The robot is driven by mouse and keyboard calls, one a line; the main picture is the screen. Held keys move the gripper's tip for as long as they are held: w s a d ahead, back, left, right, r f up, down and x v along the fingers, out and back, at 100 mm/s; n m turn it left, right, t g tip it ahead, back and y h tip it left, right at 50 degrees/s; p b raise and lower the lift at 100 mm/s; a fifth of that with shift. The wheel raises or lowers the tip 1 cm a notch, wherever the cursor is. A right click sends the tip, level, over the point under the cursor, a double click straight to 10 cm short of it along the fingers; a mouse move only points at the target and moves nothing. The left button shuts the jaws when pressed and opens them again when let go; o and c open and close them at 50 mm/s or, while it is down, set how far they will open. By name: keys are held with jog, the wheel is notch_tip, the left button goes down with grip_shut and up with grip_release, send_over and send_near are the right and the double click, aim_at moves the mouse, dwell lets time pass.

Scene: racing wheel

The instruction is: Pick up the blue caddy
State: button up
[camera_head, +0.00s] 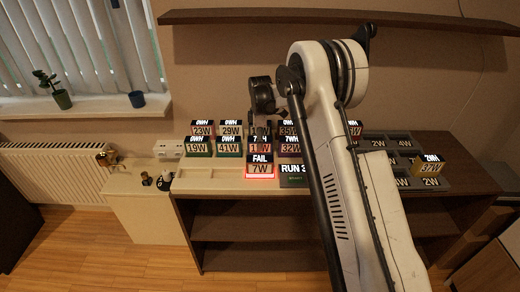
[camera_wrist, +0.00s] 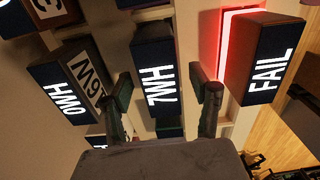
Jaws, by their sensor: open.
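Several labelled box-shaped caddies stand in rows on the desk. Their body colours are dim, so I cannot tell for sure which is the blue caddy. In the wrist view, a caddy with a dark blue display reading 7WH (camera_wrist: 155,72) lies between the fingertips of my gripper (camera_wrist: 167,97). The fingers are apart and nothing is visibly clamped. To its right is a caddy reading FAIL (camera_wrist: 268,62); it shows in the head view (camera_head: 260,164). To its left is a caddy reading 0WH (camera_wrist: 72,88). My arm hides part of the rows in the head view.
A red-lit slot edge (camera_wrist: 230,45) runs beside the FAIL caddy. A RUN display (camera_head: 292,170) is right of it. A yellowish 37W caddy (camera_head: 430,167) stands far right. A wall shelf (camera_head: 420,20) is above. The desk's left tray (camera_head: 200,181) looks empty.

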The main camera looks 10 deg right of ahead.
grip_shut()
dwell(0.3)
